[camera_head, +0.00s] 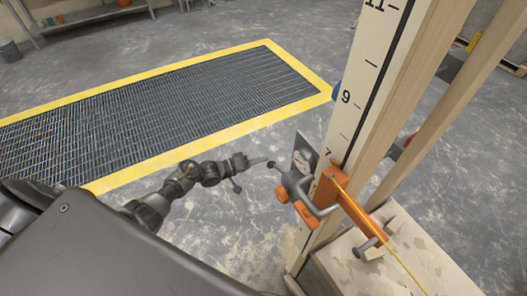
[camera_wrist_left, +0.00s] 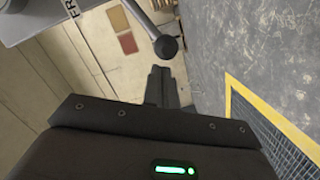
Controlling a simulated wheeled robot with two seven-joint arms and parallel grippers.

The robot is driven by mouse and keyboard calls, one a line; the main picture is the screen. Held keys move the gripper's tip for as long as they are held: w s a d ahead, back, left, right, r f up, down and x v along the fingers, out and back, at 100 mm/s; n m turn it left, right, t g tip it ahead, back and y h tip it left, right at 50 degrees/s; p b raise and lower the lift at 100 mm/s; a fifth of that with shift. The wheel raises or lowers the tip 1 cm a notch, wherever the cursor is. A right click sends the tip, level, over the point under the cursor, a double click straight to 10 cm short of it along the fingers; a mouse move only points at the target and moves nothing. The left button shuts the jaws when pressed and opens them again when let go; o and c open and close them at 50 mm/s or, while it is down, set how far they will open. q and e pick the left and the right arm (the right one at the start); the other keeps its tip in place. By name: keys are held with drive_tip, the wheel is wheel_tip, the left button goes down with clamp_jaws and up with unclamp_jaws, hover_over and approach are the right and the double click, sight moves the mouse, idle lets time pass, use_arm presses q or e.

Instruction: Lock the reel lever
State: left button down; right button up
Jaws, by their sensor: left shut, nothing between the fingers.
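The reel lever ends in a dark ball knob (camera_head: 271,164), beside a small marked plate (camera_head: 303,157) on the post. In the left wrist view the lever's knob (camera_wrist_left: 166,46) sits just beyond my fingertips, its rod running up to the left past a grey plate with the letters "FR" (camera_wrist_left: 45,8). My left gripper (camera_head: 262,161) points at the knob from the left, and it also shows in the wrist view (camera_wrist_left: 160,74) with its fingers together and empty. I cannot tell whether the fingertips touch the knob. The orange reel bracket (camera_head: 345,203) is right of the plate, with a yellow line running from it.
A wooden post with a numbered scale (camera_head: 363,90) rises behind the lever. A pale stained block (camera_head: 400,255) lies at its foot. A yellow-edged floor grate (camera_head: 170,112) is to the left. The grey floor between is open.

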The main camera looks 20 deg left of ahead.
use_arm(q)
drive_tip(key=b+v, duration=0.1)
drive_tip(key=v, duration=0.9)
drive_tip(key=shift+s+a+r, duration=0.2)
drive_tip(key=shift+s+a, duration=0.05)
drive_tip(key=shift+a, duration=0.05)
